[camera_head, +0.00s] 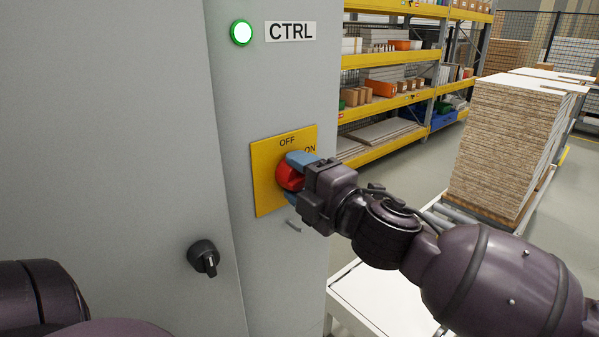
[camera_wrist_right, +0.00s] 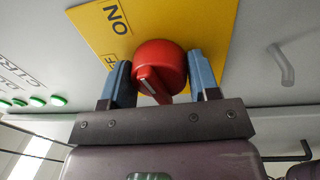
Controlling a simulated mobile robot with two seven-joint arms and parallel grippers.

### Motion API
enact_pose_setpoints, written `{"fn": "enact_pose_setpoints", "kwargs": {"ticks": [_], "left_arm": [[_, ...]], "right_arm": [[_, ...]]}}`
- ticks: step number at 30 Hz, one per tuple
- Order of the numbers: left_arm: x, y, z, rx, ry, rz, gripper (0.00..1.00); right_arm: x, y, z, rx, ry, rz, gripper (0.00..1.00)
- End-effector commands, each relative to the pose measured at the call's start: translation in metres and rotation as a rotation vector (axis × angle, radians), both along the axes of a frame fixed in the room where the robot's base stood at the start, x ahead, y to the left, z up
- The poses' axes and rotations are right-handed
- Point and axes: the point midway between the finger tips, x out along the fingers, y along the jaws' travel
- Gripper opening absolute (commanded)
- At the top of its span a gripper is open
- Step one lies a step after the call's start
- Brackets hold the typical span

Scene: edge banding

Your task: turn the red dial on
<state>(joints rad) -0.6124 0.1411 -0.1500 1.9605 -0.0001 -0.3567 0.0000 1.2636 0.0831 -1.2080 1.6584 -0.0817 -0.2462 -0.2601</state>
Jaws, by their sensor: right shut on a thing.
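The red dial (camera_head: 289,173) sits on a yellow plate (camera_head: 265,185) marked OFF at the top and ON at the upper right, on a grey cabinet. My right gripper (camera_head: 297,178) is shut on the dial, with blue finger pads at its sides. In the right wrist view, the dial (camera_wrist_right: 160,66) lies between the two blue fingers and carries a white line on its grip. Which label that line points to I cannot tell. The gripper hides part of the dial and plate in the head view. My left gripper is out of view.
A lit green lamp (camera_head: 241,33) is beside the CTRL label (camera_head: 290,31). A black knob (camera_head: 203,255) is on the cabinet door, lower left. A white-topped table (camera_head: 375,300) stands below my right arm. Shelves (camera_head: 390,95) and stacked boards (camera_head: 510,145) are behind.

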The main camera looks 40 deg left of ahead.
Motion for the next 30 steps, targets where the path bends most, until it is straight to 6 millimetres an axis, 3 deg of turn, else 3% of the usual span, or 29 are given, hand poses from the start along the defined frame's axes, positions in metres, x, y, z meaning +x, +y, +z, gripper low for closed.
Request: {"fn": "enact_pose_setpoints", "kwargs": {"ticks": [12,29,30], "left_arm": [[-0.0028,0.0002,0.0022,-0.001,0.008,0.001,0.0],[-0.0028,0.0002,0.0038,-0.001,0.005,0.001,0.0],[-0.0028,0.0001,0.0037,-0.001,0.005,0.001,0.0]], "right_arm": [[0.0002,-0.0001,0.0003,0.016,0.184,-0.002,0.32],[0.0001,-0.0001,0.0,0.018,0.21,-0.001,0.32],[0.0001,-0.0001,0.0,0.018,0.21,-0.001,0.62]]}}
